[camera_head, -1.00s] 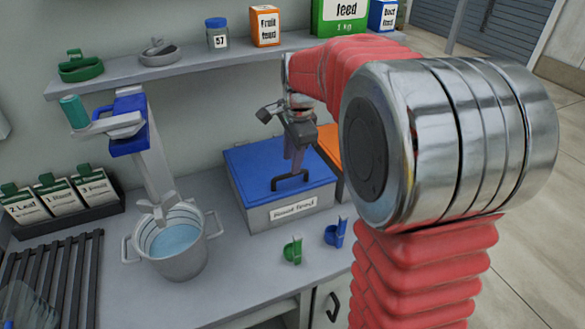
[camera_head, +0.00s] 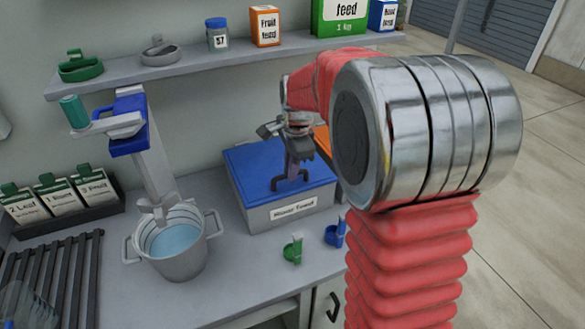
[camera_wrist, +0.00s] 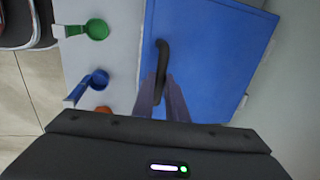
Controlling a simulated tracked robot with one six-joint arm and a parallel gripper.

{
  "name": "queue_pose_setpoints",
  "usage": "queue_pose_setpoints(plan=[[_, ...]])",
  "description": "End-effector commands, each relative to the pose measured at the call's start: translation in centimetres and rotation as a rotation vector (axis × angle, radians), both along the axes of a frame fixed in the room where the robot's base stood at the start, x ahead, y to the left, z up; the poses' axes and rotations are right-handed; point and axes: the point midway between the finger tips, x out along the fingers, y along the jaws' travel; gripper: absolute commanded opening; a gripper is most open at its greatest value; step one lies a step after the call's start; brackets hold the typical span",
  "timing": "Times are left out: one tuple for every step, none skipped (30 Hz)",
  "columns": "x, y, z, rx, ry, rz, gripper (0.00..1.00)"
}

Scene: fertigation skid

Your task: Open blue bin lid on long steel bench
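The blue bin lid (camera_head: 255,170) lies shut on a grey bin (camera_head: 262,217) on the steel bench (camera_head: 225,268). A black bar handle (camera_head: 277,184) stands near the lid's front edge. My gripper (camera_head: 293,172) points down at this handle. In the wrist view the lid (camera_wrist: 215,65) fills the middle and right, and the handle (camera_wrist: 163,52) runs down between the fingers of my gripper (camera_wrist: 161,82). The fingers are apart, one on each side of the handle's near end. I cannot tell if they touch it.
A green scoop (camera_head: 293,250) and a blue scoop (camera_head: 335,233) lie in front of the bin. A metal bucket of water (camera_head: 178,262) stands left. An orange bin (camera_head: 323,140) is partly hidden at right. A shelf (camera_head: 125,80) runs above.

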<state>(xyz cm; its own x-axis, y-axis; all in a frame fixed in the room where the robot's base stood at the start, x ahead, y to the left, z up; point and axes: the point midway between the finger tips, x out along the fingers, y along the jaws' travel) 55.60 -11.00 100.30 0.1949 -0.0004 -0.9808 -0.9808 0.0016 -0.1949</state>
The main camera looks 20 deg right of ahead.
Motion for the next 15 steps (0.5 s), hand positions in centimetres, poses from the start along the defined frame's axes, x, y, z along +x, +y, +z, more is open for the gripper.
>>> queue_pose_setpoints(plan=[[0.01,0.00,0.02,0.000,0.000,0.000,0.08],[0.01,0.00,0.02,0.000,0.000,0.000,0.06],[0.01,0.00,0.02,0.000,0.000,0.000,0.03],[0.01,0.00,0.02,0.000,0.000,0.000,0.01],[0.01,0.00,0.02,0.000,0.000,0.000,0.00],[0.01,0.00,0.02,0.000,0.000,0.000,0.00],[0.01,0.00,0.02,0.000,0.000,0.000,0.00],[0.01,0.00,0.02,0.000,0.000,0.000,0.00],[0.01,0.00,0.02,0.000,0.000,0.000,0.00],[0.01,0.00,0.02,0.000,0.000,0.000,0.00],[0.00,0.00,0.03,0.000,0.000,0.000,0.00],[0.00,0.00,0.03,0.000,0.000,0.000,0.00],[0.00,0.01,0.03,0.000,0.000,0.000,0.00],[0.00,0.01,0.03,0.000,0.000,0.000,0.00],[0.00,0.01,0.03,0.000,0.000,0.000,0.00]])
